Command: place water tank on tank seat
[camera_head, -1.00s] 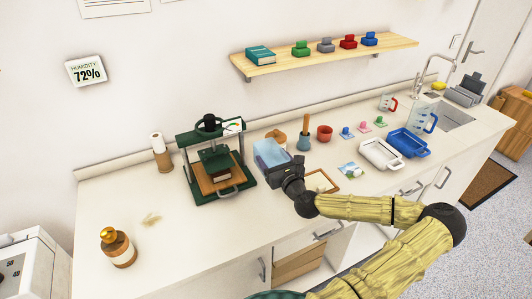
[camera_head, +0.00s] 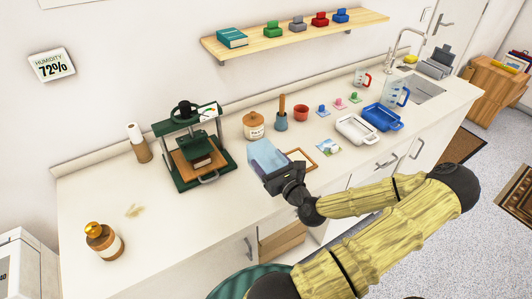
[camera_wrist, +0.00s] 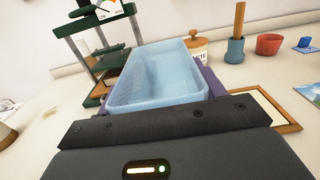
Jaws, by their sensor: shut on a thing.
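The water tank (camera_head: 267,158) is a light blue, see-through, open-topped box. In the head view it is above the counter, right of the green press. In the wrist view the tank (camera_wrist: 155,78) fills the middle, and its inside looks empty. My gripper (camera_head: 284,176) is shut on the tank from the front side. In the wrist view its jaws (camera_wrist: 160,100) are at the tank's two sides, partly hidden by it. I cannot make out a tank seat. A white machine (camera_head: 22,268) with numbers on it is cut off at the lower left.
The green press (camera_head: 194,158) stands left of the tank. A lidded jar (camera_head: 254,127) and a wooden-handled teal pot (camera_head: 281,121) stand behind it. A wooden frame (camera_head: 303,158) lies to its right.

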